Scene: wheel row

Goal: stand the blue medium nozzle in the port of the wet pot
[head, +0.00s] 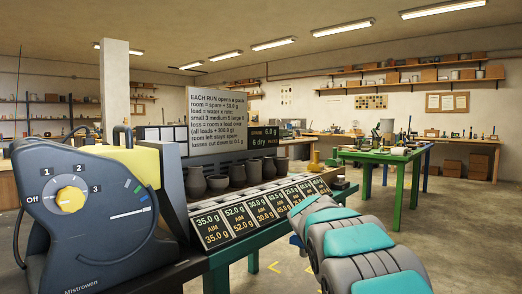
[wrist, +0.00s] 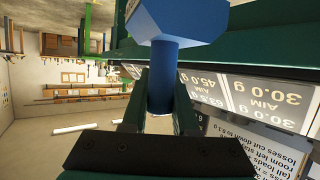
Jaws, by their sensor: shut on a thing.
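In the wrist view my gripper (wrist: 160,88) is shut on the stem of a blue nozzle (wrist: 178,18). The nozzle's wide faceted head is at the top of that view, and its stem passes between the two fingers. Several dark pots (head: 237,174) stand in a row on the bench in the head view. I cannot tell which pot is the wet one, and no port is clear. In the head view the gripper itself cannot be made out beyond my arm.
A grey machine (head: 105,215) with a yellow dial stands at the left. Weight cards (head: 216,228) line the front of the green bench (head: 250,246). A notice board (head: 222,122) stands behind the pots. A green table (head: 385,158) is farther right, with open floor between.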

